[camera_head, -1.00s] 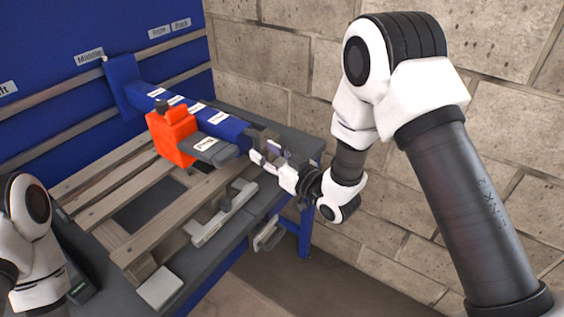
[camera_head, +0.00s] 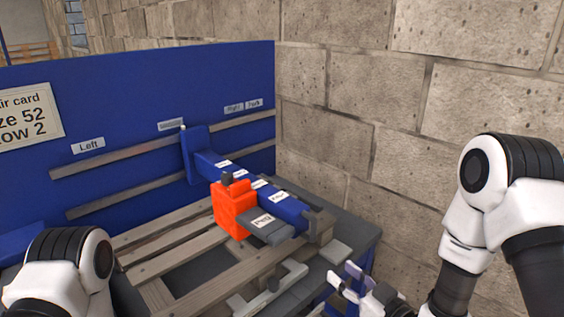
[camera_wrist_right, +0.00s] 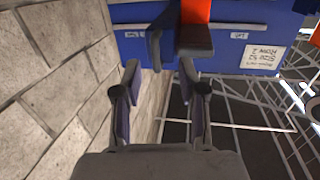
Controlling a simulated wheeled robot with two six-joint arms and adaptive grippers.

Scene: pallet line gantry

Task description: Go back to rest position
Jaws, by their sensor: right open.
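My right gripper (camera_head: 350,281) is low at the right of the head view, beside the near right corner of the work table. It is apart from the blue beam (camera_head: 250,192) and the orange block (camera_head: 232,208) on it. In the right wrist view its two fingers (camera_wrist_right: 158,95) are spread with nothing between them. My right arm stands folded at the right edge of the head view. My left arm shows at the lower left; its gripper is out of frame.
A wooden pallet (camera_head: 165,230) lies on the table (camera_head: 357,236) before a blue back panel (camera_head: 110,105) with labels. A block wall (camera_head: 350,110) stands close on the right. A grey clamp-like bar (camera_head: 268,290) lies at the pallet's front.

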